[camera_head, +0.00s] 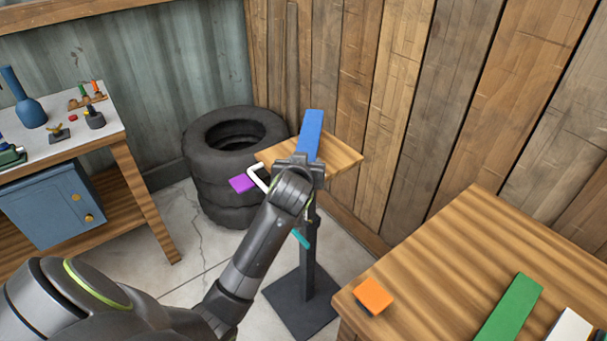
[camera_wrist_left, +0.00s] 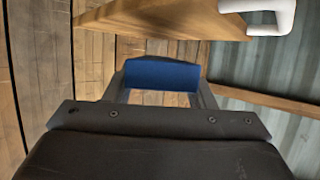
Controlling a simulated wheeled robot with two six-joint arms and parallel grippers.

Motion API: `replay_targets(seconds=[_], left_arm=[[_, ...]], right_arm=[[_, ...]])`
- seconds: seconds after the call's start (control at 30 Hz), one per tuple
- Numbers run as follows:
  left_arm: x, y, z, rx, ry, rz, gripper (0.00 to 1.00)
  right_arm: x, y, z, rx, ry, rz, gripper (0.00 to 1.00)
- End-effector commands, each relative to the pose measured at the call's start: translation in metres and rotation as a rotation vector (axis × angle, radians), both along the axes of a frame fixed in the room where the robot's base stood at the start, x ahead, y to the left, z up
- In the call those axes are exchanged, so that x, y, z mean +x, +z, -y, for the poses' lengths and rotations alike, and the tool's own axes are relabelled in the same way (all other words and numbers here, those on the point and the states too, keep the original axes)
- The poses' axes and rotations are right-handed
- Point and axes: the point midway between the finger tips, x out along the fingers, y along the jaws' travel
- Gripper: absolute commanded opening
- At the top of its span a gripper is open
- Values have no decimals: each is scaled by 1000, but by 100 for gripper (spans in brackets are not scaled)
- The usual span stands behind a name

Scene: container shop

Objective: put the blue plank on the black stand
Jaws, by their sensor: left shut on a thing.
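The blue plank (camera_head: 309,135) is held in my left gripper (camera_head: 302,163), which is shut on it. In the head view the plank points up and away from the gripper, in front of the stand's wooden top. In the left wrist view the blue plank (camera_wrist_left: 162,75) spans between the fingers of my left gripper (camera_wrist_left: 162,88). The black stand (camera_head: 308,265) has a square floor base, a post and a wooden top (camera_head: 342,158). The wooden top also shows in the left wrist view (camera_wrist_left: 150,17). Whether plank and top touch is unclear. My right gripper is not in view.
A white handle (camera_head: 257,175), a purple piece (camera_head: 241,183) and a teal piece (camera_head: 300,238) are around the stand. Stacked tires (camera_head: 205,180) stand behind. A wooden table (camera_head: 450,255) at right holds orange, green and white pieces. A workbench (camera_head: 110,122) is at left.

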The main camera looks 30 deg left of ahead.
Motion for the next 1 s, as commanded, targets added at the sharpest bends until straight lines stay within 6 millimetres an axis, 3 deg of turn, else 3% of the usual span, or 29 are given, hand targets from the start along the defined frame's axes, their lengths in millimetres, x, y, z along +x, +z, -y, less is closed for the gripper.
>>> replay_targets(seconds=[0.27,0.67,0.7,0.83,1.0], left_arm=[[0,-36,1,0,-1,0,22],[0,-41,0,1,-2,2,22],[0,-41,0,0,-2,0,54],[0,-41,0,0,-2,0,71],[0,-41,1,-1,-2,0,72]], right_arm=[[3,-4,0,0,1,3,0],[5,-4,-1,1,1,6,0],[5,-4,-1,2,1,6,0],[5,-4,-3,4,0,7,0],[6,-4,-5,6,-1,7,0]])
